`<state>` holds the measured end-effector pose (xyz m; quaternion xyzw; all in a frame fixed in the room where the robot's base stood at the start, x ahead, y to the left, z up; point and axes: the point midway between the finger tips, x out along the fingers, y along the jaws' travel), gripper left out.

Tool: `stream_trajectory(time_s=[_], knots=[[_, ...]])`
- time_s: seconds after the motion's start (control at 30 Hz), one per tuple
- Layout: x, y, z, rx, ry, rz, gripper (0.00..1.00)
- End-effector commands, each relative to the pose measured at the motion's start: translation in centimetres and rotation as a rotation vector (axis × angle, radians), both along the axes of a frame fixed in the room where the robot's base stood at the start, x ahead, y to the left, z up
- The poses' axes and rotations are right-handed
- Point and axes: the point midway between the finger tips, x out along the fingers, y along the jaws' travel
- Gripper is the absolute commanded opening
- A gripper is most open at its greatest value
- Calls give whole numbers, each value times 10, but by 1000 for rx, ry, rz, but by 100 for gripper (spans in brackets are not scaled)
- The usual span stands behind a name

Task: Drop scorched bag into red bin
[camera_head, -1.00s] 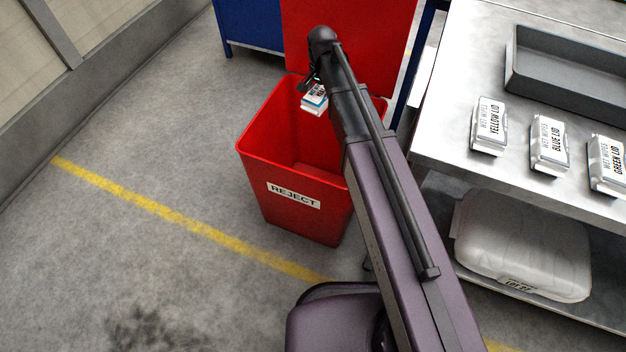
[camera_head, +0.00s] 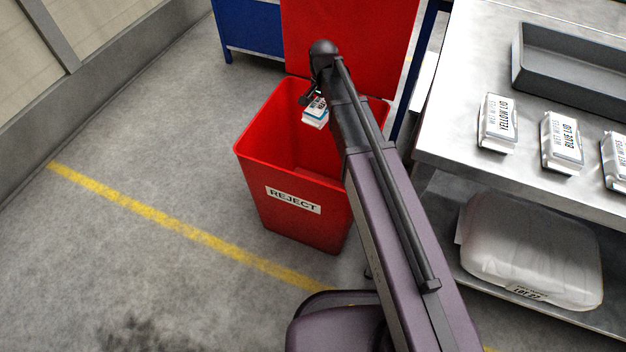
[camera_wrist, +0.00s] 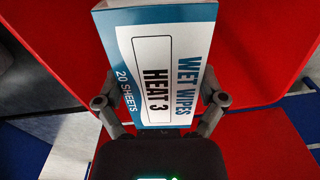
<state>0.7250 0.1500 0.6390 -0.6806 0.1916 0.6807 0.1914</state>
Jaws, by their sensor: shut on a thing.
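A white and blue wet wipes bag (camera_wrist: 158,75) labelled "HEAT 3" and "20 SHEETS" is between the fingers of my gripper (camera_wrist: 160,104) in the wrist view. My gripper is shut on it. In the head view the bag (camera_head: 315,113) hangs at the mouth of the red bin (camera_head: 292,200), towards its back, with my arm covering its right side. Whether the bag is below the rim is hard to tell. The bin is marked "REJECT", stands on the floor, and its visible interior looks empty. I see no scorch mark on the bag's visible face.
A red panel (camera_head: 350,40) stands upright behind the bin, beside a blue cabinet (camera_head: 248,27). A metal bench (camera_head: 455,140) at right holds several wipes packs and a grey tray (camera_head: 575,85). A wrapped bundle (camera_head: 530,250) lies on its lower shelf.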

Motion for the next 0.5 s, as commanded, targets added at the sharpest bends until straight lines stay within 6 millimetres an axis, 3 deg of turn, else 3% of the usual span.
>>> stream_trajectory(time_s=[0.5], knots=[[0, 0, -33, 0, 0, 0, 46]])
